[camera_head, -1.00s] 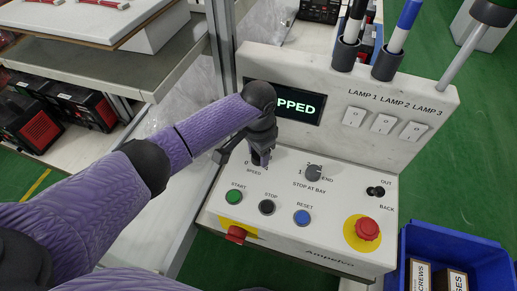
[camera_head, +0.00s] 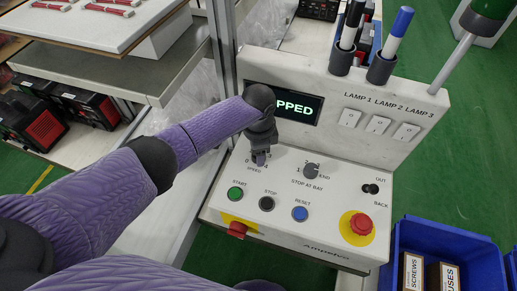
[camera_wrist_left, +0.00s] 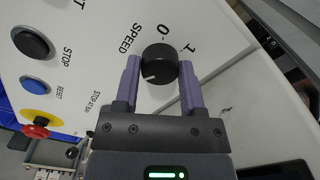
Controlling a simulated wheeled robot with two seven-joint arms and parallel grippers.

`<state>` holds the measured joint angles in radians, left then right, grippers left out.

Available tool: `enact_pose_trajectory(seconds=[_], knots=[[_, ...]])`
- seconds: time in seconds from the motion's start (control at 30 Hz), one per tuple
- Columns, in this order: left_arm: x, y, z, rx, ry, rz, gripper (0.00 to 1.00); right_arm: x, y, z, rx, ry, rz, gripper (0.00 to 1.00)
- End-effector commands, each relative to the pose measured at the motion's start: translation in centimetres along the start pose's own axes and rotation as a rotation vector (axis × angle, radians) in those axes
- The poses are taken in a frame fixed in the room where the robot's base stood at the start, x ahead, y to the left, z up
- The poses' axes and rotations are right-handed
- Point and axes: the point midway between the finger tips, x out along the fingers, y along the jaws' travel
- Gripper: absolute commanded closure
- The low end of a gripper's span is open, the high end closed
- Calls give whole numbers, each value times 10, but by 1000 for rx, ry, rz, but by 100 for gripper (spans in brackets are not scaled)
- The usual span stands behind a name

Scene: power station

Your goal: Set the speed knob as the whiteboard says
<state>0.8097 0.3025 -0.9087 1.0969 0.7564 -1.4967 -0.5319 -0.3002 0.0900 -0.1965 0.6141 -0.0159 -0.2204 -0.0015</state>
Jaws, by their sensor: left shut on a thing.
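The black speed knob (camera_wrist_left: 159,63) sits on the white control panel (camera_head: 330,222), beside the printed word SPEED and the digits 0 and 1 in the left wrist view. A white pointer mark shows at the knob's lower left edge in that view. My left gripper (camera_head: 260,157) comes down over the knob and hides it in the head view. Its two purple fingers stand on either side of the knob in the left wrist view, shut on it. The display (camera_head: 285,101) is partly covered by my arm and shows "PPED". No whiteboard text is readable. My right gripper is not in view.
The green start button (camera_head: 235,194), black stop button (camera_head: 266,204), blue reset button (camera_head: 300,214), stop-at-bay knob (camera_head: 311,171) and red emergency button (camera_head: 361,224) are close by. Lamp switches (camera_head: 378,124) and marker holders (camera_head: 381,70) stand behind. A blue bin (camera_head: 470,236) is at right.

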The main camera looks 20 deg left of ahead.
Motion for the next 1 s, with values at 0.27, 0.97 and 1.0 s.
enact_pose_trajectory(seconds=[0.27, 0.97, 1.0], knots=[[1, 1, 0, 2, -2, 2, 100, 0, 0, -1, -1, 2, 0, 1], [-58, 0, 0, 1, 2, -2, 13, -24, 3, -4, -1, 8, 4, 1], [-67, 0, 0, 1, 2, -1, 13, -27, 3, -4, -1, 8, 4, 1]])
